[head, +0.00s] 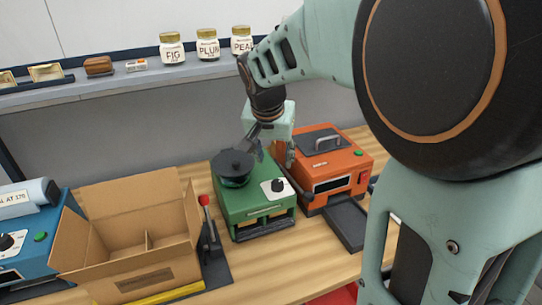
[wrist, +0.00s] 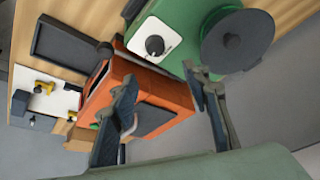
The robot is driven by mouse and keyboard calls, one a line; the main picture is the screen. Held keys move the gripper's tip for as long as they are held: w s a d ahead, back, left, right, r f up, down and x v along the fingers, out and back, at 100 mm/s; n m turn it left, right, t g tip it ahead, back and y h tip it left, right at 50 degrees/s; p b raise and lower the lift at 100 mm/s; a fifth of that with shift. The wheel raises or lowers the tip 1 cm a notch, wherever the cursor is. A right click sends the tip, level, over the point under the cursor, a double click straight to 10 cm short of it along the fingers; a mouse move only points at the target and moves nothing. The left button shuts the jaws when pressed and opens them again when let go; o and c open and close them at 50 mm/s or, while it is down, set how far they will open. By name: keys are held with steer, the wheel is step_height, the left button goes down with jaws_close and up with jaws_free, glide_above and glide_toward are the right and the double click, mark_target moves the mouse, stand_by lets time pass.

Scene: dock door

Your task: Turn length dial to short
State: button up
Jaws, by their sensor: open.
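A green machine (head: 247,205) stands on the wooden bench with a black reel (head: 233,165) on top. A small black dial (head: 277,186) with a white mark sits on a white plate at its front right. I cannot read any lettering by it. In the wrist view the dial (wrist: 155,45) shows beyond my fingers, near the top edge. My gripper (head: 268,150) is open and empty, above and behind the green machine, apart from the dial. In the wrist view my gripper (wrist: 163,85) has its two fingers spread, with the orange machine (wrist: 140,95) behind them.
The orange machine (head: 325,170) with a top handle stands close at the right. At the left are an open cardboard box (head: 130,240), a red-knobbed lever (head: 204,201) and a blue machine (head: 42,222) with its own dial. Labelled jars (head: 172,47) stand on the back shelf.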

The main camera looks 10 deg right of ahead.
mark_target(277, 182)
steer(key=x, duration=0.7)
steer(key=s+x, duration=0.1)
steer(key=x, duration=0.3)
steer(key=shift+f+p, duration=0.25)
steer(key=shift+p, duration=0.1)
steer(key=c, duration=1.1)
